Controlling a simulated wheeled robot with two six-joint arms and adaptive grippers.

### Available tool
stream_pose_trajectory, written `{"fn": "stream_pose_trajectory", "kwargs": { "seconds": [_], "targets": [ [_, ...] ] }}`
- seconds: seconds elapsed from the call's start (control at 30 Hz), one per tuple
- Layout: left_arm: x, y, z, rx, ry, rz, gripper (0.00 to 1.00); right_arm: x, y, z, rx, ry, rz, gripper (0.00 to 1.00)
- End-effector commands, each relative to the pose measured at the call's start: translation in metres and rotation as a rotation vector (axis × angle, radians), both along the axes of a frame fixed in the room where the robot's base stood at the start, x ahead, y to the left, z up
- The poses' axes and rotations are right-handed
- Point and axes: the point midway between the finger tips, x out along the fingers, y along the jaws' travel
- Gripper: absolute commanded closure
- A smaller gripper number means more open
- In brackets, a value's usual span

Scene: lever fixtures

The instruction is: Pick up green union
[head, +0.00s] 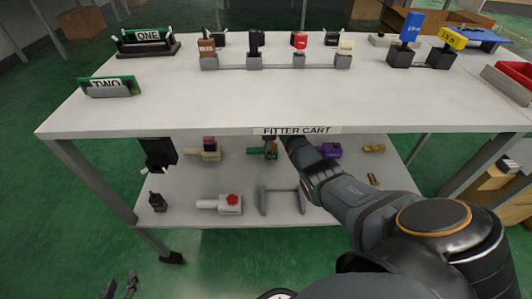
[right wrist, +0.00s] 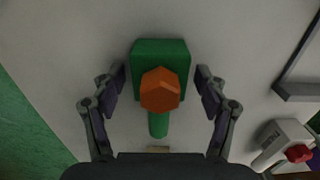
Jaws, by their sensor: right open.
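The green union (right wrist: 172,53) has a green block body, a green stub and an orange knob (right wrist: 160,90) on it. In the right wrist view it lies between the fingers of my right gripper (right wrist: 160,85), which is open with a gap on each side. In the head view the green union (head: 255,151) lies on the cart's lower shelf, and my right arm reaches to it, partly hiding the gripper. My left gripper (head: 120,287) is at the bottom left, over the green floor, empty, its two fingers apart.
The lower shelf (head: 185,178) also holds a white fitting with a red knob (head: 230,203), a grey stand (head: 283,200), a purple part (head: 329,150) and brass pieces (head: 373,149). The cart's top (head: 230,100), with several lever fixtures, overhangs the shelf.

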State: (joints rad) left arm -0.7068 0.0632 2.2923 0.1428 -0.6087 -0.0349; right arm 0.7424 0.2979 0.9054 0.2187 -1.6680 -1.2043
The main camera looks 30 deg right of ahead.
Motion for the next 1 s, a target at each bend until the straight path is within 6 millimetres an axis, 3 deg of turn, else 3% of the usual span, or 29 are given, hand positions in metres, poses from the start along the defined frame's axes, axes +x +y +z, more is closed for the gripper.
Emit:
{"fn": "stream_pose_trajectory", "kwargs": {
  "seconds": [0.27,0.7,1.0],
  "targets": [
    [0.0018,0.0002,0.0024,0.001,-0.010,0.001,0.60,0.0001,0.0001,-0.0005,0.000,0.000,0.000,0.28],
    [0.0015,0.0002,0.0020,0.001,-0.009,-0.001,0.60,0.0000,0.0000,-0.0004,0.000,0.000,0.000,0.87],
    [-0.0003,0.0000,0.0002,0.001,0.004,0.001,0.60,0.0001,0.0000,0.0007,0.000,0.000,0.000,0.87]
  ]
}}
